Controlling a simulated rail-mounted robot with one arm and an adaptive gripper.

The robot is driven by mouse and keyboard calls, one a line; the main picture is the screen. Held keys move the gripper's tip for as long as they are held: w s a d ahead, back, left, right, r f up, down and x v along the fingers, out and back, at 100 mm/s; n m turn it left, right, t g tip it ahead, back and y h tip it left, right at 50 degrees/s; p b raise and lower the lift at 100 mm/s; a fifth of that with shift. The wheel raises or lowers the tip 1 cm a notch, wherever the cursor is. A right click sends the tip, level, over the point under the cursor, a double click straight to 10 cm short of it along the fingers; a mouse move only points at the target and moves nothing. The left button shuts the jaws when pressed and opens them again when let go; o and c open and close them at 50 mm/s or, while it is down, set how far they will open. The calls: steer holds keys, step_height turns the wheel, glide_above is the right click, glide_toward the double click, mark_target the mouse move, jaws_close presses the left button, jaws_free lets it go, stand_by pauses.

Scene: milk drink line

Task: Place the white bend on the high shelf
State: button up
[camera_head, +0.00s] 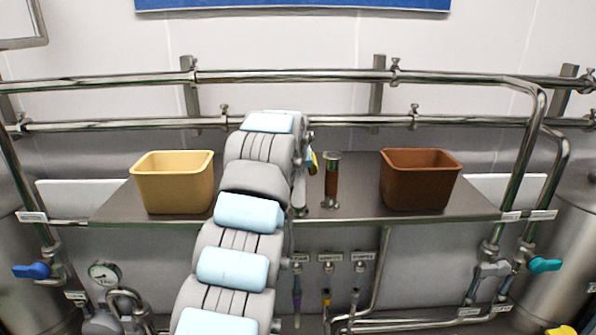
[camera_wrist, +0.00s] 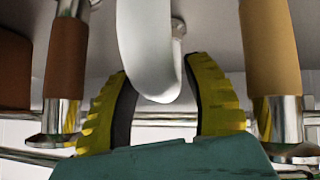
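The white bend (camera_wrist: 150,50) is a thick curved tube in the wrist view, running out past the top edge. Its rounded lower end in that view lies between the two yellow, dark-padded fingers of my gripper (camera_wrist: 160,85). The fingers are close along both sides of it; whether they press on it I cannot tell. The steel high shelf (camera_head: 345,214) spans the back.
On the shelf stand a tan bin (camera_head: 175,183), a brown bin (camera_head: 420,181) and a brown-sleeved steel piece (camera_head: 331,181). A tan-sleeved piece (camera_wrist: 272,50) is close at the right in the wrist view. Steel pipes (camera_head: 300,76) run along the wall.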

steer(key=shift+r, duration=0.2)
steer(key=b+v, duration=0.3)
steer(key=v, duration=0.9)
steer(key=shift+b, duration=0.3)
steer(key=shift+d+f, duration=0.1)
steer(key=shift+d, duration=0.05)
